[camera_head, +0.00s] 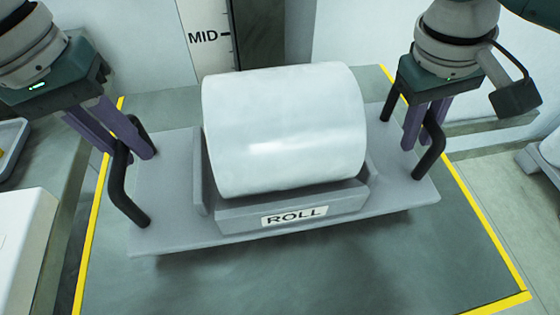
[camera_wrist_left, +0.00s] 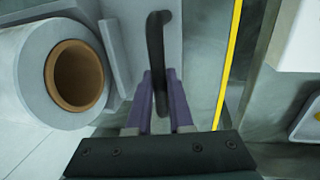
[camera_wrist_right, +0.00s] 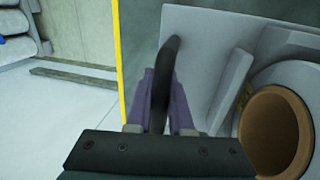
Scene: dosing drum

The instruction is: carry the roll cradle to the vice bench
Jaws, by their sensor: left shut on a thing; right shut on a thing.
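The roll cradle (camera_head: 160,220) is a grey tray with a black handle at each end and a "ROLL" label in front. A large white roll (camera_head: 285,130) lies in it; its brown core shows in the left wrist view (camera_wrist_left: 76,80) and the right wrist view (camera_wrist_right: 275,130). My left gripper (camera_head: 140,150) is shut on the left handle (camera_head: 118,185). My right gripper (camera_head: 415,143) is shut on the right handle (camera_head: 432,145). The cradle looks roughly level, with a shadow beneath it. I cannot tell which surface here is the vice bench.
A dark green surface edged with a yellow line (camera_head: 490,245) lies below the cradle. A white box (camera_head: 25,250) and a grey tray (camera_head: 10,140) are at the left. A board marked "MID" (camera_head: 210,37) stands behind. Pale floor (camera_head: 510,190) shows at the right.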

